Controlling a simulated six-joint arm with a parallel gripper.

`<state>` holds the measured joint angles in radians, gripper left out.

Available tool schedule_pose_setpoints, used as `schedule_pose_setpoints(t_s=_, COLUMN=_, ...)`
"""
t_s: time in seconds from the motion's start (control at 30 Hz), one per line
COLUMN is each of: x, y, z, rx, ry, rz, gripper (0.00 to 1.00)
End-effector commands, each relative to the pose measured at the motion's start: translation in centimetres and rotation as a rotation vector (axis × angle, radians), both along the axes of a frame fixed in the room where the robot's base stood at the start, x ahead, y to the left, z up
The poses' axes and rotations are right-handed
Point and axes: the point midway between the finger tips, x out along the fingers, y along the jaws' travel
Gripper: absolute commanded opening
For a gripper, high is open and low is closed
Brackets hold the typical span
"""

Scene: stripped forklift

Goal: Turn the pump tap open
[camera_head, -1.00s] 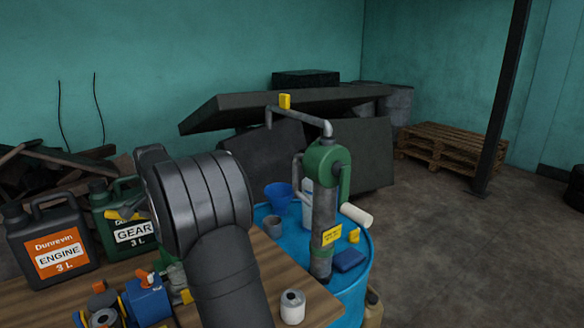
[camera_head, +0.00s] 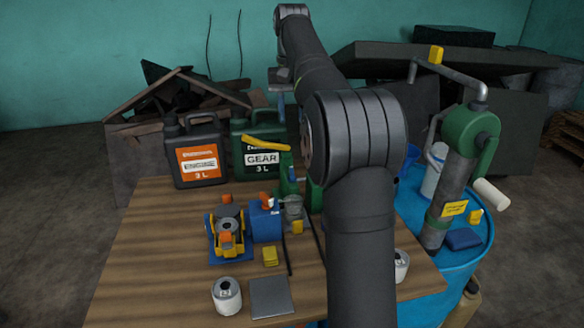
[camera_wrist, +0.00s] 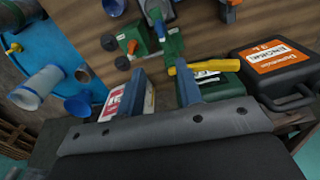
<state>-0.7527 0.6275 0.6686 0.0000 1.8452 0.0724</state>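The green and grey hand pump (camera_head: 462,150) stands upright on the blue drum (camera_head: 465,275) at the right of the head view. A small yellow piece (camera_head: 436,54), which looks like the tap, sits on its grey spout pipe at upper left. My gripper shows in the wrist view (camera_wrist: 160,92), its two fingers apart with nothing held between them. In the head view my arm hides most of it. It is over the back of the table, near the green gear oil can (camera_head: 262,160) and a yellow lever (camera_head: 266,143), well left of the pump.
The black engine oil can (camera_head: 197,150) stands beside the gear can on the wooden table (camera_head: 150,240). The table's left side is clear.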

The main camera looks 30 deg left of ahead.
Motion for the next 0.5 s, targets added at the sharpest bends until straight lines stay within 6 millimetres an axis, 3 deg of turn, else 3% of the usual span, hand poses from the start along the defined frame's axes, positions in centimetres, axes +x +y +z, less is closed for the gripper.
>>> schedule_pose_setpoints(t_s=0.17, x=-0.1, y=-0.1, z=-2.8, rx=-0.003, ry=0.003, rz=-0.002, gripper=0.33)
schedule_pose_setpoints(t_s=0.5, x=-0.1, y=-0.1, z=-10.2, rx=-0.003, ry=0.003, rz=-0.002, gripper=0.33)
